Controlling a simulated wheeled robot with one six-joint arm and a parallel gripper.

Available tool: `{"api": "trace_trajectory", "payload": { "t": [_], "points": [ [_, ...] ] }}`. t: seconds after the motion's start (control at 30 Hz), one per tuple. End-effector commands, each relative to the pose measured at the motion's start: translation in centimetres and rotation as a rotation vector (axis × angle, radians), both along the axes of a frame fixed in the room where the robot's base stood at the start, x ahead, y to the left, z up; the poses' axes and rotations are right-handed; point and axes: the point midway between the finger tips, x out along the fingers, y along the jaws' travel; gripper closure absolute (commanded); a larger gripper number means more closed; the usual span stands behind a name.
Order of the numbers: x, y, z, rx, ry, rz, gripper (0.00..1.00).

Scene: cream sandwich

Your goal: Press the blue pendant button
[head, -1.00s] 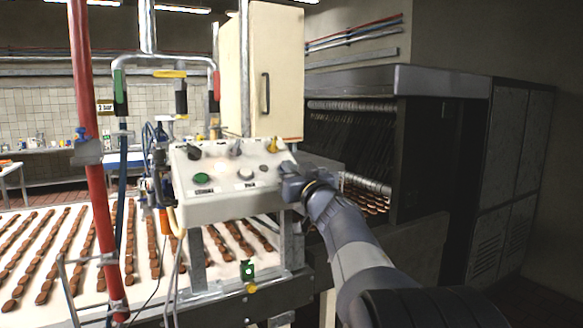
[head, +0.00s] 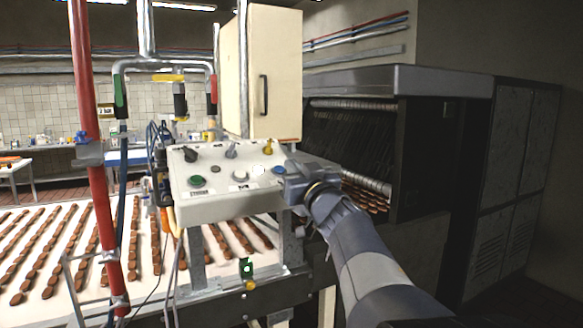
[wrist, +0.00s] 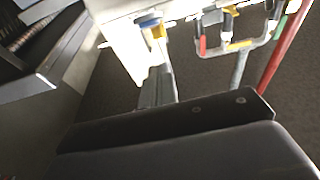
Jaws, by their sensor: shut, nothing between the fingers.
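The blue button (head: 278,170) is at the right end of the top panel of the grey-white control box (head: 225,209). My gripper (head: 287,181) is shut and empty, and its tip is right beside the blue button at the panel's right edge. I cannot tell whether it touches the button.
The panel also holds a green button (head: 197,181), dark knobs and a yellow knob (head: 267,148). A red pipe (head: 91,165) stands at the left. A conveyor (head: 45,240) carries rows of brown pieces. A dark machine (head: 395,80) stands at the right.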

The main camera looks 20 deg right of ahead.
Motion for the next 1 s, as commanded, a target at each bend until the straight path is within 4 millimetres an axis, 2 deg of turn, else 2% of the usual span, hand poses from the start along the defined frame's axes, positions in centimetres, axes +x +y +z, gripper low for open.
{"api": "trace_trajectory", "payload": {
  "t": [0.1,0.33,0.53,1.0],
  "points": [
    [-2.4,-0.1,-0.7,-0.001,-0.003,-0.002,1.0],
    [-5.2,0.0,-1.3,-0.002,-0.003,-0.001,1.0],
    [-5.8,0.0,-1.4,-0.001,-0.003,0.0,1.0],
    [-5.8,0.0,-1.4,-0.001,-0.003,0.001,1.0]
  ]
}}
